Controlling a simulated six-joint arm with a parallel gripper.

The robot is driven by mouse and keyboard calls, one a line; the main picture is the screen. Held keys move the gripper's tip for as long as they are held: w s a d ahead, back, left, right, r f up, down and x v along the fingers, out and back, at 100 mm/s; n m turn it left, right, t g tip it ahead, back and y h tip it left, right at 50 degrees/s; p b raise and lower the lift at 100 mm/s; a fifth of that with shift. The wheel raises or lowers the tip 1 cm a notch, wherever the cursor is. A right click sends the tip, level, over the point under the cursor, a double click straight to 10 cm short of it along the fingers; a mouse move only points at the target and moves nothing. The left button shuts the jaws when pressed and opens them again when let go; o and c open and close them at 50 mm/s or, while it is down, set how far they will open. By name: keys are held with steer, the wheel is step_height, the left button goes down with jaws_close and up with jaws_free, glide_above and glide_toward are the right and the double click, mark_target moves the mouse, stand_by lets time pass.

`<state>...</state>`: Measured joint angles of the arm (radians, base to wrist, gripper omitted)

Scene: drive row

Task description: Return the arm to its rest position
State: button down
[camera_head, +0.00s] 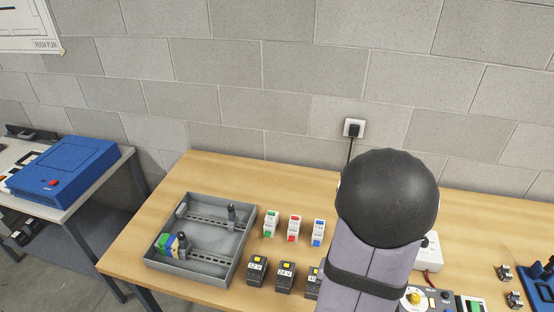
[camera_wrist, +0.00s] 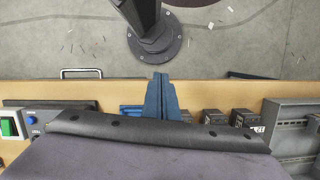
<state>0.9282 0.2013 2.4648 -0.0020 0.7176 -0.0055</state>
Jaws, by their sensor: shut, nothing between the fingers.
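My gripper (camera_wrist: 161,80) shows in the wrist view as two blue fingers pressed together, shut and empty. It is over the front edge of the wooden table (camera_wrist: 105,90), pointing toward my own base on the floor. In the head view my arm's dark rounded joint and grey link cover the right middle of the table, and the gripper is hidden there.
A grey tray (camera_head: 238,267) with two rails holds coloured modules (camera_head: 167,243) at its left. Small white modules (camera_head: 294,228) and black blocks (camera_head: 285,275) stand right of it. A wall socket (camera_head: 354,128) is behind; a blue case (camera_head: 66,172) sits on the left table.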

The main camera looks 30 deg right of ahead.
steer(key=w+a+r+n+h, duration=0.1)
steer(key=w+a+r+n, duration=0.1)
steer(key=w+a+n, duration=0.3)
steer(key=w+a+r+n+t+h, duration=0.1)
steer(key=w+a+r+n, duration=0.2)
steer(key=a, duration=0.8)
steer(key=w+n, duration=0.1)
steer(key=n, duration=0.1)
steer(key=shift+w+a+n+t, duration=0.15)
steer(key=shift+w+n+t, duration=0.15)
steer(key=shift+w+n, duration=0.1)
